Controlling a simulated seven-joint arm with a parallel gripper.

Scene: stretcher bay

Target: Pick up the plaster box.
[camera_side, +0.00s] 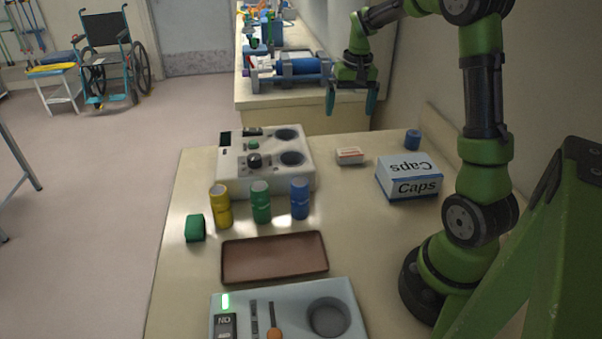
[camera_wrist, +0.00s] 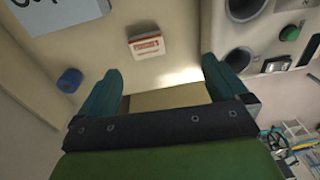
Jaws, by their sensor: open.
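A small white box with red print, which looks like the plaster box (camera_side: 350,156), lies flat on the table right of the white device. It also shows in the wrist view (camera_wrist: 146,44), beyond the fingertips and between their lines. My gripper (camera_side: 351,101) is open and empty, pointing down, well above the table and toward its far edge. In the wrist view both teal fingers of my gripper (camera_wrist: 160,75) stand apart with nothing between them. The box is apart from the fingers and not hidden.
A white-and-blue Caps box (camera_side: 409,178) and a blue roll (camera_side: 412,140) stand right of it. A white device with round wells (camera_side: 262,185) stands left. Yellow (camera_side: 221,207), green (camera_side: 261,203) and blue (camera_side: 299,199) cylinders stand before the device. A brown tray (camera_side: 275,258) lies nearer.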

